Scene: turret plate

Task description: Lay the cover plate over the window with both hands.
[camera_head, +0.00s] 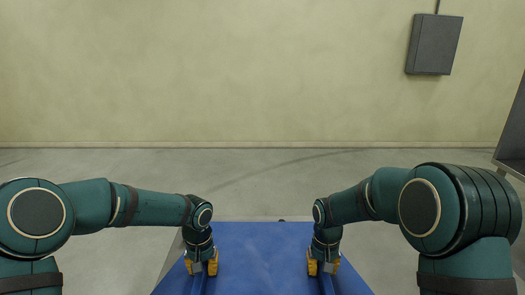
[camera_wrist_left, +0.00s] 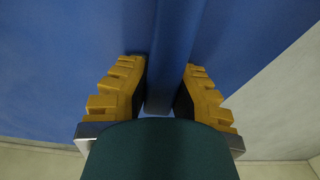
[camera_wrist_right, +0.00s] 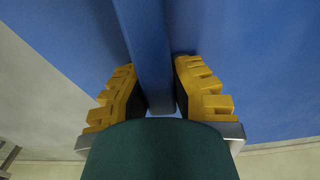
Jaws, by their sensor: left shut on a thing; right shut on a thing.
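The blue cover plate (camera_head: 262,256) spreads flat at the bottom centre of the head view, its near edge cut off. It has a raised blue rail along each side. My left gripper (camera_head: 202,267) is shut on the left rail (camera_wrist_left: 172,50), with a yellow finger on either side of it. My right gripper (camera_head: 322,267) is shut on the right rail (camera_wrist_right: 148,50) in the same way. The window cannot be made out in any view. I cannot tell whether the plate rests on something or hangs from my grippers.
A small dark thing (camera_head: 282,220) shows at the plate's far edge. Beyond lies bare grey floor (camera_head: 260,180) up to a plain wall (camera_head: 200,70). A grey box (camera_head: 434,45) hangs on the wall at the right. A dark structure (camera_head: 513,135) stands at the far right edge.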

